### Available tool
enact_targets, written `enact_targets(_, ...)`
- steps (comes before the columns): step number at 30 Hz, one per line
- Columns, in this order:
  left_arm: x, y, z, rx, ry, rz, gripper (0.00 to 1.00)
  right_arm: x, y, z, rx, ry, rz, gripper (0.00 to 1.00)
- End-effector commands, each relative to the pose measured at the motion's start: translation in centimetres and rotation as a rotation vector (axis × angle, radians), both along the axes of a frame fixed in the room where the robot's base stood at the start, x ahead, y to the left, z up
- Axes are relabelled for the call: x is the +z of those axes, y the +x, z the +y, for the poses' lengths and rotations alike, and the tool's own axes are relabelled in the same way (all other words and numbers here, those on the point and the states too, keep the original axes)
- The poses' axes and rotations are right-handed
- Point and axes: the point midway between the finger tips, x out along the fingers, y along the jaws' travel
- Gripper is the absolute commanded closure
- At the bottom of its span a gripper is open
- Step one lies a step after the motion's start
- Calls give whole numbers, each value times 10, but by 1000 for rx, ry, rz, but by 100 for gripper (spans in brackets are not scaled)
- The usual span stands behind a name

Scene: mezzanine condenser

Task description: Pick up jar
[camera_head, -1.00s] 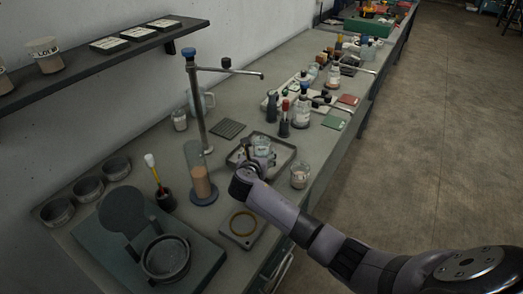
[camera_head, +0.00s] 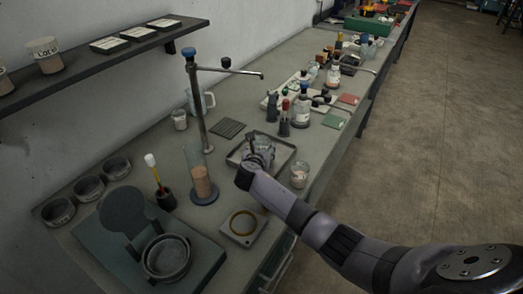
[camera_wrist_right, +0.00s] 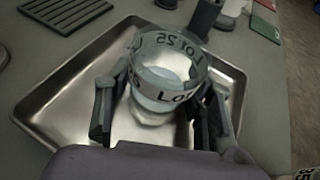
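A clear glass jar with a white "Lot 25" label (camera_wrist_right: 165,85) stands in a shallow metal tray (camera_wrist_right: 55,95). In the head view the tray (camera_head: 287,160) is on the bench, and my right gripper (camera_head: 262,147) reaches over it and largely hides the jar. In the right wrist view my right gripper (camera_wrist_right: 162,108) has its fingers apart, one on each side of the jar. The fingers look very near the glass; I cannot tell whether they touch it. My left gripper is not in view.
A glass beaker (camera_head: 299,174) stands just right of the tray. Bottles (camera_head: 303,108) stand behind. A ring on a square plate (camera_head: 243,226) lies in front.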

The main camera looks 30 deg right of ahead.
Motion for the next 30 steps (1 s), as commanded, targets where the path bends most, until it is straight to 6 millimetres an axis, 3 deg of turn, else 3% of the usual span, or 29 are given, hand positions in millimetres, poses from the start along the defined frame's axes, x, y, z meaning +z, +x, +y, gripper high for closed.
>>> enact_targets(16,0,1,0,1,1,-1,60,0,0,0,0,-1,-1,90)
enact_targets(30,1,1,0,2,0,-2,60,9,1,0,1,0,-2,91)
